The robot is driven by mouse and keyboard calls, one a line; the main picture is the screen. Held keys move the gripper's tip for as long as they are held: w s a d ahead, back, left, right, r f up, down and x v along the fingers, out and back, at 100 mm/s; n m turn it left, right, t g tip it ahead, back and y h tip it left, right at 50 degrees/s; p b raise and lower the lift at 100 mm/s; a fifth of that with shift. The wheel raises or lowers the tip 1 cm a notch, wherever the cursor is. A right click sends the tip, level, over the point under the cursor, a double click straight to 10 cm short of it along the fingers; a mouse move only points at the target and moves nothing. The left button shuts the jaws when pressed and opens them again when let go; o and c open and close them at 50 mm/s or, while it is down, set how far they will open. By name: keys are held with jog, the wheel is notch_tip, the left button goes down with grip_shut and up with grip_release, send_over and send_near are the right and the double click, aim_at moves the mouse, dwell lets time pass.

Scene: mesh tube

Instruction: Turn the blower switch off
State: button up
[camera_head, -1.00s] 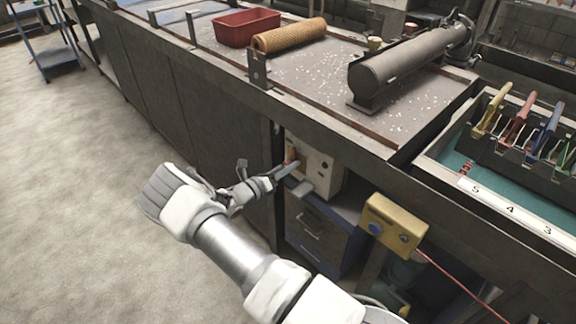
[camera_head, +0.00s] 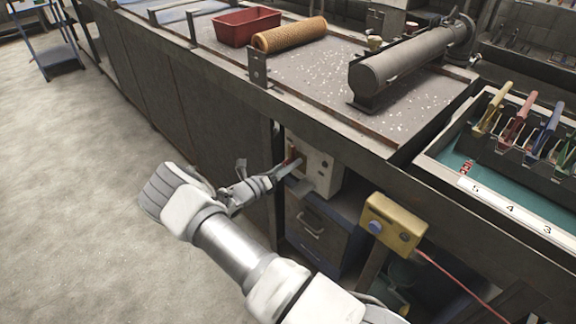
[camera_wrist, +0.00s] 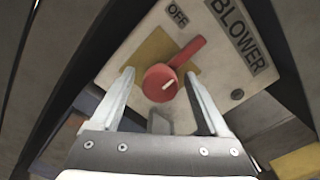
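The blower switch is a red rotary knob with a lever (camera_wrist: 166,82) on a pale box. In the wrist view its lever points up and right, passing below the OFF label (camera_wrist: 178,15), with the BLOWER label (camera_wrist: 238,36) farther right. My gripper (camera_wrist: 159,75) is open, with one finger on each side of the red knob. Gaps show between the knob and both fingers. In the head view my gripper (camera_head: 283,170) is at the left face of the switch box (camera_head: 320,172), and the red switch is largely hidden there.
The bench edge (camera_head: 330,125) overhangs the switch box. A blue-grey drawer unit (camera_head: 315,232) stands below it. A yellow control box (camera_head: 393,222) with a red cable hangs to the right. Open floor (camera_head: 80,170) lies to the left.

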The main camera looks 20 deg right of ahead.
jog(key=p+v, duration=0.1)
jog(key=v, duration=1.6)
jog(key=shift+a+p, duration=0.2)
jog(key=shift+p, duration=0.15)
jog(key=shift+s, duration=0.1)
